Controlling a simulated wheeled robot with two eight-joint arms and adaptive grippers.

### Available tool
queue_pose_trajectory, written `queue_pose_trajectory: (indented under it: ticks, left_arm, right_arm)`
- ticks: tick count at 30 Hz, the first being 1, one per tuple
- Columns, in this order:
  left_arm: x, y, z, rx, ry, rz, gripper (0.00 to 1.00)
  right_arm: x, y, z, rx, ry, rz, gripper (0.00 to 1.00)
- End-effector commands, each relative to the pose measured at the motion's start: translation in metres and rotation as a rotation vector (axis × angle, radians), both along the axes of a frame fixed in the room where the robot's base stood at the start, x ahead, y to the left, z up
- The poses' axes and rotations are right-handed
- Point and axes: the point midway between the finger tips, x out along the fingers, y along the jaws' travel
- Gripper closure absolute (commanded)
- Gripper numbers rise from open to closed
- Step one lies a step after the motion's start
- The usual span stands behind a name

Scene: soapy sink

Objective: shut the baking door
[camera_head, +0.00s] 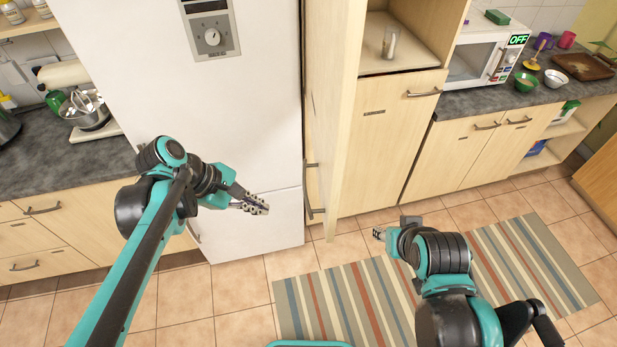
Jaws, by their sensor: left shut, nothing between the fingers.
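A tall light-wood cupboard door (330,110) stands open in the middle, seen nearly edge-on, with bar handles low on its left side. No label tells whether it is the baking door. It reaches out from the cupboard whose open shelf (405,45) holds a glass (390,42). My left gripper (262,207) is shut and empty in front of the white fridge, left of the door and apart from it. My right gripper (379,233) is low, right of the door's bottom end, mostly hidden behind its own wrist; its fingers are too small to judge.
The white fridge (225,110) stands just left of the open door. A microwave (480,60), bowls and cups stand on the right counter. A mixer (85,105) stands on the left counter. A striped rug (340,300) lies on the tiled floor, which is otherwise clear.

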Motion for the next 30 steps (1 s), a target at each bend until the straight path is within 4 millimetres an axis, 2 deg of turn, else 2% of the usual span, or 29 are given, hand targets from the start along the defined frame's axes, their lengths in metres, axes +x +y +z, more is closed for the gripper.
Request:
queue_pose_trajectory:
  ticks: [1,3,8,14,26,30]
  left_arm:
    - [0.009,0.0,0.023,-0.071,0.077,0.067,1.0]
    - [0.015,-0.002,0.037,-0.153,0.172,0.14,1.0]
    - [0.022,-0.004,0.05,-0.245,0.29,0.218,1.0]
    - [0.023,-0.018,0.036,-0.254,0.305,0.223,1.0]
    - [0.029,-0.076,-0.024,-0.252,0.302,0.221,1.0]
    - [0.031,-0.098,-0.021,-0.252,0.303,0.222,1.0]
  right_arm:
    - [0.0,0.0,0.02,0.0,0.0,0.0,0.6]
    - [0.0,0.0,0.029,0.0,0.0,0.0,0.6]
    - [0.0,0.0,0.036,0.0,0.0,0.0,0.6]
    - [0.0,0.0,0.031,0.0,0.0,0.0,0.6]
    - [0.0,0.0,0.019,0.0,0.0,0.0,0.6]
    - [0.0,0.0,0.021,0.0,0.0,0.0,0.6]
